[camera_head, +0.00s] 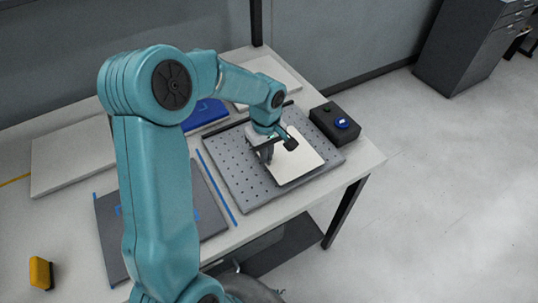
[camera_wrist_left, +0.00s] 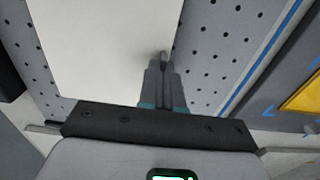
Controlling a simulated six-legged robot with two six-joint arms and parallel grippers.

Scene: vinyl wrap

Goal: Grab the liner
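The liner seems to be the flat white sheet (camera_head: 291,159) lying on the grey perforated plate (camera_head: 227,160). It also fills the upper left of the left wrist view (camera_wrist_left: 95,45). My left gripper (camera_head: 267,156) is down at the sheet's left edge in the head view. In the left wrist view its fingers (camera_wrist_left: 162,62) are together and overlap the sheet's right edge. Whether the sheet's edge is between them cannot be told. The gripper hides part of that edge. My right gripper is not in view.
A black box with a blue button (camera_head: 341,123) stands right of the plate. A dark mat with blue marks (camera_head: 205,198) lies left, partly behind my arm. A yellow block (camera_head: 40,272) is at the lower left. The table's right edge (camera_head: 378,160) is near.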

